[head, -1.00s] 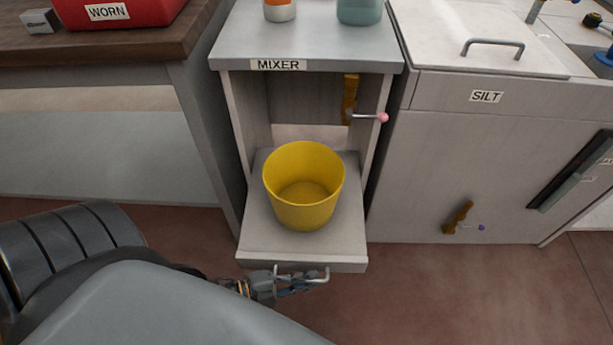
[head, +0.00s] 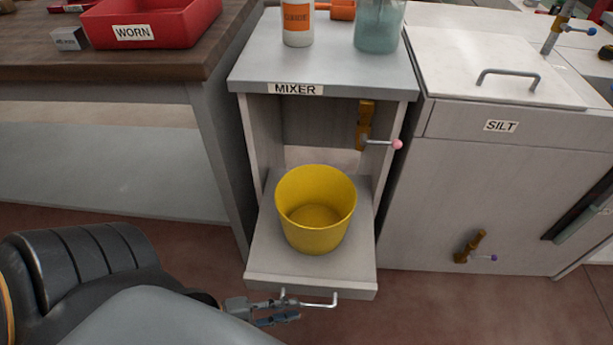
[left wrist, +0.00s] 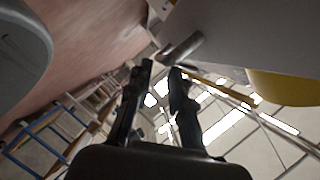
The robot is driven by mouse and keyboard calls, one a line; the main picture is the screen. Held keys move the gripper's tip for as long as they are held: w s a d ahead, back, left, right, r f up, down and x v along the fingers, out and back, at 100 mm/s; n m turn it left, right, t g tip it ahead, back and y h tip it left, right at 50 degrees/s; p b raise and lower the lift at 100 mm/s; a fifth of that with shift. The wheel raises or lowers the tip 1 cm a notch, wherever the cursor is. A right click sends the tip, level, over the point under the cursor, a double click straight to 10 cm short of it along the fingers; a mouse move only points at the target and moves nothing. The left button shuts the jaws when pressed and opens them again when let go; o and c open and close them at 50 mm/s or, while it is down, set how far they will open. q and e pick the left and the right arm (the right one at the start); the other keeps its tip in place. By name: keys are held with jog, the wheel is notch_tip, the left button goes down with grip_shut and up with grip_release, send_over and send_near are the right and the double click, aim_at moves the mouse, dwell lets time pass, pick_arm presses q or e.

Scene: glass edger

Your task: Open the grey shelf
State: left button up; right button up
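The grey shelf (head: 262,262) juts out forward from the lower part of the cabinet labelled MIXER. Its front carries a metal bar handle (head: 318,303), which also shows in the left wrist view (left wrist: 182,48). A yellow bucket (head: 315,238) stands upright on the shelf. My left gripper (head: 290,311) is beside and below the handle's left part in the head view. In the left wrist view its two dark fingers (left wrist: 162,68) are apart with nothing between them, and the handle appears just beyond their tips. My right gripper is not in view.
A wooden-topped bench (head: 150,68) with a red WORN tray (head: 190,22) stands left. A SILT cabinet (head: 440,165) stands close on the right. A pink-tipped lever (head: 380,142) is inside the MIXER cabinet. The floor (head: 430,305) in front right is clear.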

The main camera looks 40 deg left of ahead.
pick_arm(q)
jog(key=v, duration=0.5)
jog(key=shift+s+a, duration=0.15)
jog(key=shift+a, duration=0.05)
dwell(0.4)
